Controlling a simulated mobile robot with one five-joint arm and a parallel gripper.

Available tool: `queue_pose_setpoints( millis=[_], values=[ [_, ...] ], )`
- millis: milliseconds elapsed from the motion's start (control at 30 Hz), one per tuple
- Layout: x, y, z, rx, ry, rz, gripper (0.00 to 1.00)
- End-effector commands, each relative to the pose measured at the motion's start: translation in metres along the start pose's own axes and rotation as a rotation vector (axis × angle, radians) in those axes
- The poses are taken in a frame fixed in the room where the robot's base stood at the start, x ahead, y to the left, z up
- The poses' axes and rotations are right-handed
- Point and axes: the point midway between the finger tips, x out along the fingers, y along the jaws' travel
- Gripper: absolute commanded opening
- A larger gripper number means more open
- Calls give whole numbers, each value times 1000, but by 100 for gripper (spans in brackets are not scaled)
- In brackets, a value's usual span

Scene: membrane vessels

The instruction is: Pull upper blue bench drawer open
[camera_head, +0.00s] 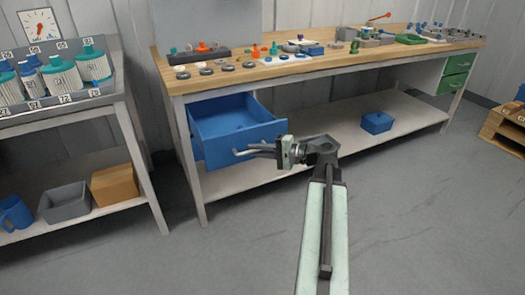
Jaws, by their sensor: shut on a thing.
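The upper blue drawer (232,122) hangs under the left end of the workbench (320,68). It is pulled well out, and its open inside shows from above. My gripper (245,152) is at the drawer's front face and shut on the drawer's handle. The handle itself is mostly hidden by the fingers, which come in from the right. No second blue drawer shows below it.
A blue box (377,122) stands on the bench's lower shelf. Green drawers (456,73) are at the bench's right end. A rack with white canisters (60,76) stands at the left. Grey floor (420,210) is clear in front.

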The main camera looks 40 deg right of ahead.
Motion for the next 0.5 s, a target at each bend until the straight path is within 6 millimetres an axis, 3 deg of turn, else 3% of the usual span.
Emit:
queue_pose_setpoints(
  millis=[400,433,500],
  values=[
    [-1,1,1,1,-6,2,0],
    [-1,1,1,1,-6,1,18],
    [-2,1,0,1,-4,1,21]
  ],
)
